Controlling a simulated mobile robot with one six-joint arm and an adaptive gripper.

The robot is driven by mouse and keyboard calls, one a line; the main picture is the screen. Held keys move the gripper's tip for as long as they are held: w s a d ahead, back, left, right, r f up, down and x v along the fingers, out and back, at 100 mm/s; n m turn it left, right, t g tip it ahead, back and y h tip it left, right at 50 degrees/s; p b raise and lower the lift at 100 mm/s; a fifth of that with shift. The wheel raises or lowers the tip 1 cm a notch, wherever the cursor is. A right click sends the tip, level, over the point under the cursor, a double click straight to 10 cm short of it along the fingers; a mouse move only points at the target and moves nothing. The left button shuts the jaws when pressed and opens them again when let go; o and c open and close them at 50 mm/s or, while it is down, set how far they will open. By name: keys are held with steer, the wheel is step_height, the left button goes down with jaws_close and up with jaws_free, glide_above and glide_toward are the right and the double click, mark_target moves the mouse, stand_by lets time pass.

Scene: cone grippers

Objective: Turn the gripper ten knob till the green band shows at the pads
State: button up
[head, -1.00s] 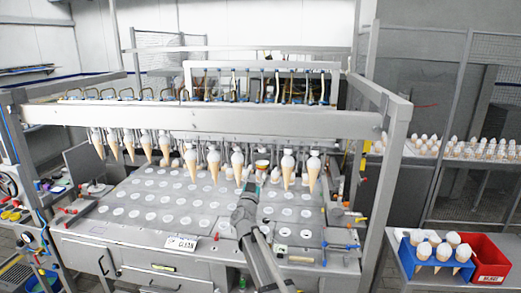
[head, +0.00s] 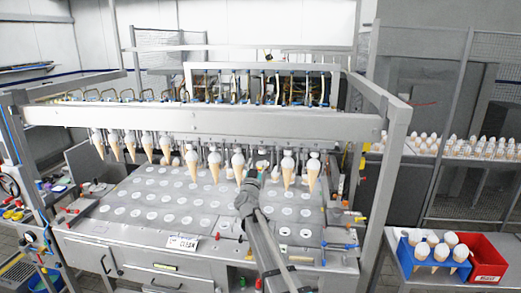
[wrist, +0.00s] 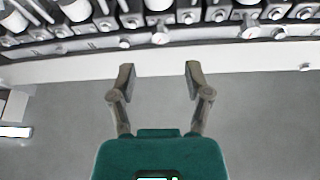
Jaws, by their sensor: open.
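A row of cone grippers hangs below the long metal beam (head: 200,118); several hold white-topped cones, such as this cone (head: 287,170). In the wrist view, grey blocks with small round knobs, such as this knob (wrist: 160,34), run along the top edge. I cannot tell which is the gripper ten knob, and I make out no green band. My gripper (wrist: 159,80) is open and empty, its two fingers apart and pointing toward the row. A gap lies between the fingertips and the knobs. In the head view my gripper (head: 254,178) is small, in front of the row's right half.
At right a blue rack (head: 408,262) with cones and a red bin (head: 487,262) stand on a side table. A frame post (head: 392,190) stands right of my arm.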

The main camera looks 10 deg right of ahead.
mark_target(261, 150)
steer(key=p+x, duration=0.2)
steer(key=x, duration=0.4)
steer(key=shift+w+r, duration=0.1)
steer(key=shift+w, duration=0.1)
jaws_close()
